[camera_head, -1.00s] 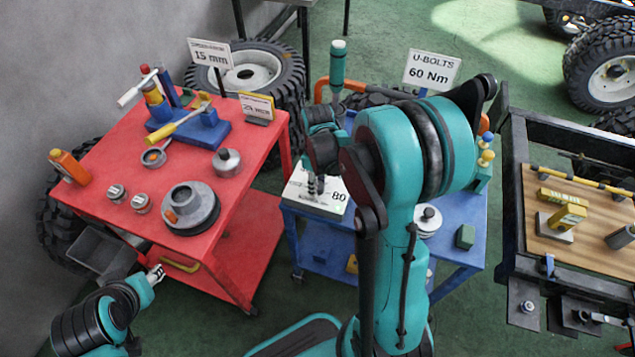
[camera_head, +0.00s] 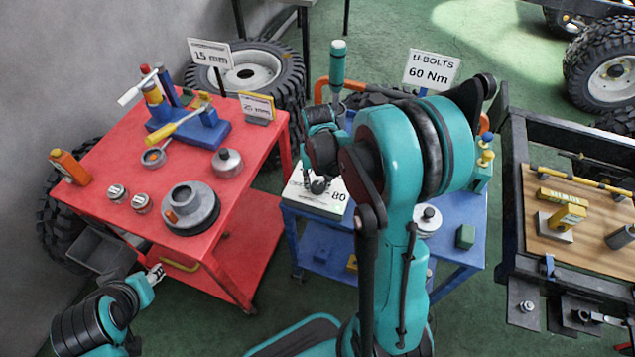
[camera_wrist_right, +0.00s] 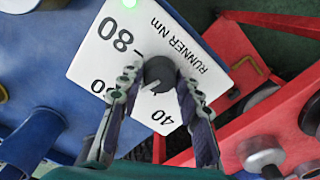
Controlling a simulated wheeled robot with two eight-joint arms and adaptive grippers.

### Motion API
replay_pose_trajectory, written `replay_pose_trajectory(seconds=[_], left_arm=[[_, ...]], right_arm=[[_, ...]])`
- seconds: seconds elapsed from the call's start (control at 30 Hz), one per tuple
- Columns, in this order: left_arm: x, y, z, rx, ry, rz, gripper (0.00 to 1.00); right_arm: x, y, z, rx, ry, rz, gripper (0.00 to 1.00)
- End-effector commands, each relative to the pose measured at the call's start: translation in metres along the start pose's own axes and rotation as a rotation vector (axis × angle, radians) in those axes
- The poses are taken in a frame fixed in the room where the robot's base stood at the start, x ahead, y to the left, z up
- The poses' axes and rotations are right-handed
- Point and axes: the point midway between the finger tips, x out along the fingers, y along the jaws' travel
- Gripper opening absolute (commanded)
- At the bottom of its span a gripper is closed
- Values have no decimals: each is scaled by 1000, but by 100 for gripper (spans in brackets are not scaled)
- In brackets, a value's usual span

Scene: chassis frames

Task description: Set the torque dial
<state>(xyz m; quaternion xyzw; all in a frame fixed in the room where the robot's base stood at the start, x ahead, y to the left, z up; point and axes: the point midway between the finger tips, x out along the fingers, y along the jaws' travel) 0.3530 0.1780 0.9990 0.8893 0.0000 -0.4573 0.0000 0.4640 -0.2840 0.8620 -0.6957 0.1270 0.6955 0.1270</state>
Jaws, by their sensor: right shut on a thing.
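The torque dial is a dark round knob (camera_wrist_right: 159,73) on a white panel (camera_wrist_right: 90,62) marked "RUNNER Nm", with 40, 80 and a partly covered number between them. A pale line on the knob points toward the lower left, roughly between 40 and the covered number; its exact reading is unclear. My right gripper (camera_wrist_right: 158,82) is shut on the knob, one finger on each side. In the head view the right gripper (camera_head: 318,180) is over the white panel (camera_head: 318,202) on the blue cart. A sign (camera_head: 432,70) reads "U-BOLTS 60 Nm". My left gripper (camera_head: 156,273) hangs beside the red cart; its jaws are too small to judge.
The red cart (camera_head: 110,225) at left holds a hub, sockets and a tool stand. The blue cart (camera_head: 465,250) carries a teal-handled tool (camera_head: 338,62) and other parts. A black-framed bench (camera_head: 515,200) stands at right.

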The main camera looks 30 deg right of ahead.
Motion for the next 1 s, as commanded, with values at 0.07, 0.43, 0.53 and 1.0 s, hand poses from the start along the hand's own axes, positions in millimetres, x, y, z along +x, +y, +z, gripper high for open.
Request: replay_pose_trajectory(seconds=[0.07, 0.43, 0.53, 1.0], left_arm=[[0, 0, 0, 0, 0, 0, 40], [0, 0, 0, 0, 0, 0, 40], [0, 0, 0, 0, 0, 0, 40], [0, 0, 0, 0, 0, 0, 40]], right_arm=[[0, 0, 0, 52, -1, 0, 5], [0, 0, 0, 213, -1, 0, 5], [0, 0, 0, 231, -1, 0, 5], [0, 0, 0, 242, -1, 0, 5]])
